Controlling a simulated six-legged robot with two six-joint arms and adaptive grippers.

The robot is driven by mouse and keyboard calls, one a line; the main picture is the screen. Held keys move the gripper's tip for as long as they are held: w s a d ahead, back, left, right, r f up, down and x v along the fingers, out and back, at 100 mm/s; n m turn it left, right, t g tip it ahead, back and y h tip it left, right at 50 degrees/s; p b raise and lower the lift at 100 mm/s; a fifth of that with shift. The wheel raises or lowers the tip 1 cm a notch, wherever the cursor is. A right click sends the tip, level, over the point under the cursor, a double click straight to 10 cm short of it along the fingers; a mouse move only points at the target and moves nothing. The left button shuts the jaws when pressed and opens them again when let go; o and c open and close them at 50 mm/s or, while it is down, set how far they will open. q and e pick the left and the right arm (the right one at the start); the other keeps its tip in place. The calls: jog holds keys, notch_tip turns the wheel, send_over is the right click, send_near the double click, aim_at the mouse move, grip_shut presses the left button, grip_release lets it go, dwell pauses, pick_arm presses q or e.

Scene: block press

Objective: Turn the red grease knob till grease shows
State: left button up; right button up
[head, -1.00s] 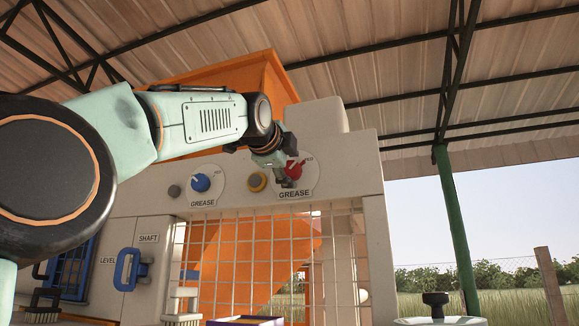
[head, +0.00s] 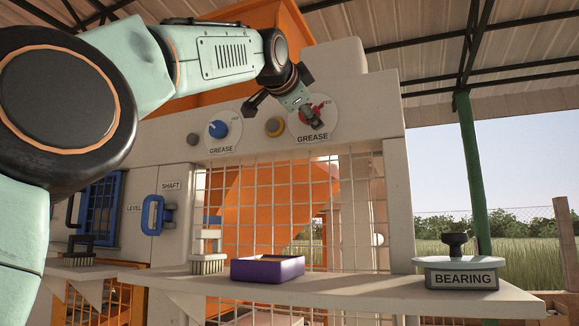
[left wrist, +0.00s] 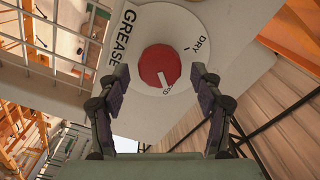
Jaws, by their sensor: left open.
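The red grease knob (head: 319,110) sits on a round white dial above the right GREASE label on the machine's front panel. My left gripper (head: 284,111) is at this dial and partly covers the knob in the head view. In the left wrist view the red knob (left wrist: 158,62) lies ahead, between the spread fingers of my left gripper (left wrist: 160,75), which is open and holds nothing. DRY shows elsewhere on the dial. I see no grease. My right gripper is not in view.
Below are a wire guard (head: 232,180), a shelf (head: 375,288), a purple tray (head: 252,271), brushes and a BEARING pot (head: 462,277). A blue handle (head: 152,214) juts out at left.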

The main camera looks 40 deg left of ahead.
pick_arm(q)
jog(key=s+d+n+b, duration=0.1)
jog(key=s+n+b, duration=0.5)
jog(key=n, duration=0.6)
jog(key=shift+b+v, duration=0.35)
jog(key=shift+v, duration=0.45)
